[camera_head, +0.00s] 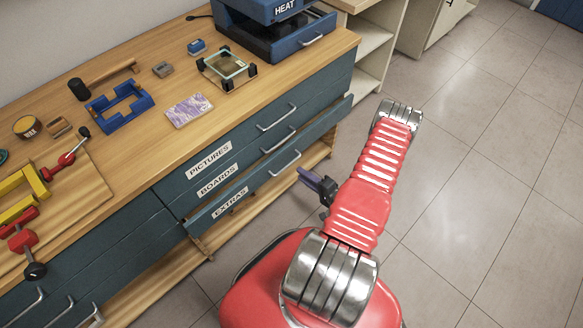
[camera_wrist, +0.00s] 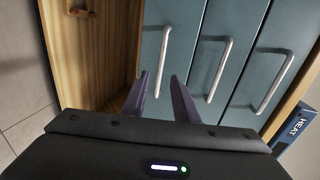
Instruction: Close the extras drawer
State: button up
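The extras drawer (camera_head: 232,200), dark blue with a white EXTRAS label, is the lowest of three in the right part of the bench. Its front stands out a little from the drawers above. Its silver bar handle (camera_head: 285,163) faces the floor side. In the wrist view, the extras drawer (camera_wrist: 152,42) is the leftmost front, and its handle (camera_wrist: 161,62) shows between my fingers. My gripper (camera_head: 303,174) has purple fingers and is just off the drawer front, close to the handle. In the wrist view, my gripper (camera_wrist: 159,76) is open with nothing held. I cannot tell whether it touches the handle.
The PICTURES drawer (camera_head: 230,143) and BOARDS drawer (camera_head: 236,172) above look shut. An open wooden shelf (camera_head: 311,157) runs below. A blue HEAT press (camera_head: 270,30) and several tools stand on the bench top (camera_head: 150,150). The tiled floor (camera_head: 480,170) to the right is clear.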

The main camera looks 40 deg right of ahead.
jog(key=x, duration=0.7)
jog(key=shift+w, duration=0.15)
jog(key=shift+c, duration=0.2)
grip_shut()
dwell(0.4)
